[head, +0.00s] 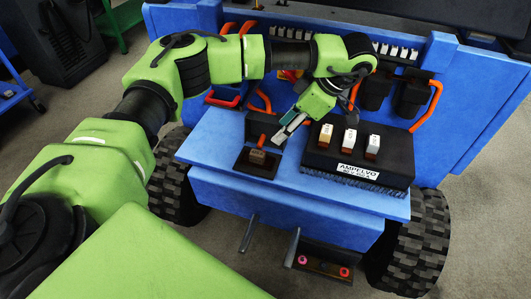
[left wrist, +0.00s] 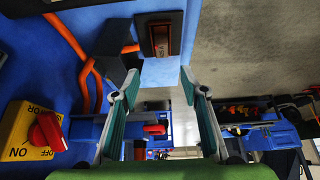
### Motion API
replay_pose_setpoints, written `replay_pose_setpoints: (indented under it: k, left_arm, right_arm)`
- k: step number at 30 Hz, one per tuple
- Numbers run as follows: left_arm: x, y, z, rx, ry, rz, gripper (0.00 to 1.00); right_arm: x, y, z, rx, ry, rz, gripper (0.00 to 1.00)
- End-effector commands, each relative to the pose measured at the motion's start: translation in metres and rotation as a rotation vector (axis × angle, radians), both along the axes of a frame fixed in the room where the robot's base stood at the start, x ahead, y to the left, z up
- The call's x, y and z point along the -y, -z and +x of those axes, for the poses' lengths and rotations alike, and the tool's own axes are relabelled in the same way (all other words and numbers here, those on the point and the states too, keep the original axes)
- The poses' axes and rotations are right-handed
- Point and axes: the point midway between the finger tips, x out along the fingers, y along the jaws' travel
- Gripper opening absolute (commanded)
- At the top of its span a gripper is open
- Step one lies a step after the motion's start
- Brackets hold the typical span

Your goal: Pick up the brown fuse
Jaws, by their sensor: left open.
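A brown fuse (head: 257,156) sits in a small black holder (head: 244,167) on the blue ledge at the middle in the head view. In the left wrist view the reddish-brown fuse (left wrist: 161,40) shows at the top centre, inside its dark holder. My left gripper (head: 281,137) is above the ledge, just to the right of and behind the fuse, apart from it. In the left wrist view its two fingers (left wrist: 158,80) are spread with nothing between them. My right gripper is in neither view.
A yellow panel with a red knob (left wrist: 47,131) shows at left.

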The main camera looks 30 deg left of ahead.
Motion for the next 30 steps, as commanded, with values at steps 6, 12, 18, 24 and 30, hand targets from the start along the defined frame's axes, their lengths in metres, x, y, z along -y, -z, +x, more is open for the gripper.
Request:
replay_pose_setpoints:
  k: [6,12,18,24,30]
  left_arm:
    - [-0.021,0.035,-0.006,-0.005,-0.003,0.004,0.40]
    - [-0.036,0.063,-0.009,-0.003,-0.001,0.002,0.40]
    - [-0.041,0.073,-0.011,-0.002,-0.001,0.002,0.40]
    - [-0.052,0.093,-0.014,-0.005,-0.002,0.001,0.40]
    - [-0.065,0.115,-0.017,-0.002,-0.002,0.000,0.40]
  right_arm:
    - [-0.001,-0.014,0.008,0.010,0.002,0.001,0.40]
    - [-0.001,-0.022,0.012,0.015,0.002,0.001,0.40]
    - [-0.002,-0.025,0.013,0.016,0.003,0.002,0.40]
    - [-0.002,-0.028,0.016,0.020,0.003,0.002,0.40]
    - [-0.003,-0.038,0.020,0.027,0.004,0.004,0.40]
